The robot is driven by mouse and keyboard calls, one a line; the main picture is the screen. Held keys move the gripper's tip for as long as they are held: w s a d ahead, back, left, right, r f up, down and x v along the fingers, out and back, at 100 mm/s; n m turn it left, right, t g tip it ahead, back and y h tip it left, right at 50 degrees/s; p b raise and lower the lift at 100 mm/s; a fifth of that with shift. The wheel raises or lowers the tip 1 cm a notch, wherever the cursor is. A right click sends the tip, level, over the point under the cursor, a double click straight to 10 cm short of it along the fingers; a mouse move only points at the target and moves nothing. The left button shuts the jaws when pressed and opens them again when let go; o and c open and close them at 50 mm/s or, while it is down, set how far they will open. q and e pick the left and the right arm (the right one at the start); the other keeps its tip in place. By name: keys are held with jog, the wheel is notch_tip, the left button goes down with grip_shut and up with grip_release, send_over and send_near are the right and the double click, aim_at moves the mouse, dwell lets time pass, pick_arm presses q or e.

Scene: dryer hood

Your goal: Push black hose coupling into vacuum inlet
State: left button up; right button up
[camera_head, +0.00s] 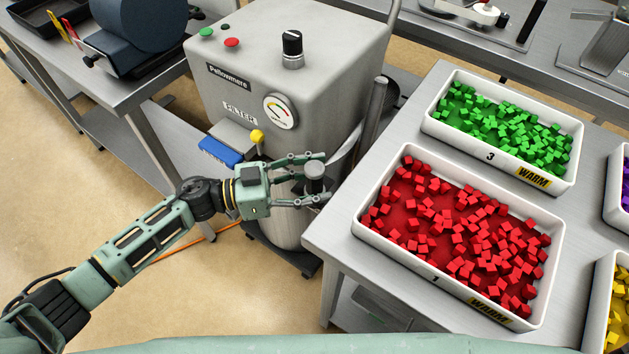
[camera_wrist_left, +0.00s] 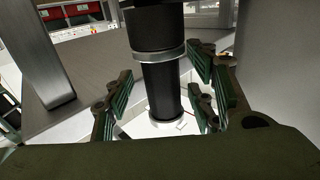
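My left gripper (camera_head: 316,181) reaches in from the left at the lower right side of the grey filter vacuum cabinet (camera_head: 330,55). Its fingers stand apart around an upright dark cylinder with a grey top (camera_head: 315,170), which appears to be the black hose coupling. In the left wrist view the black coupling (camera_wrist_left: 158,55) has bright metal rings and stands between the open finger pads (camera_wrist_left: 165,95). Gaps show on both sides of it. I cannot make out the vacuum inlet in either view. My right gripper is not in view.
A steel table (camera_head: 345,262) at right holds a white tray of red cubes (camera_head: 548,250) and a white tray of green cubes (camera_head: 437,125), close to the gripper. A grey pipe (camera_head: 377,105) rises behind the gripper. An orange cable (camera_head: 195,237) lies on the floor.

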aim_at(315, 170)
pick_arm(q)
jog(key=c, duration=0.7)
grip_shut()
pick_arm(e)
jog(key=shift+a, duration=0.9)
pick_arm(q)
jog(key=shift+r, duration=0.1)
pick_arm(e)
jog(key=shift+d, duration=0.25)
pick_arm(q)
jog(key=shift+d+r, duration=0.1)
jog(key=shift+r, duration=0.25)
notch_tip(315, 170, up, 8)
jog(key=shift+s+r+p, duration=0.1)
jog(key=shift+s+p, duration=0.05)
jog(key=shift+p, duration=0.45)
jog(key=shift+r, duration=0.5)
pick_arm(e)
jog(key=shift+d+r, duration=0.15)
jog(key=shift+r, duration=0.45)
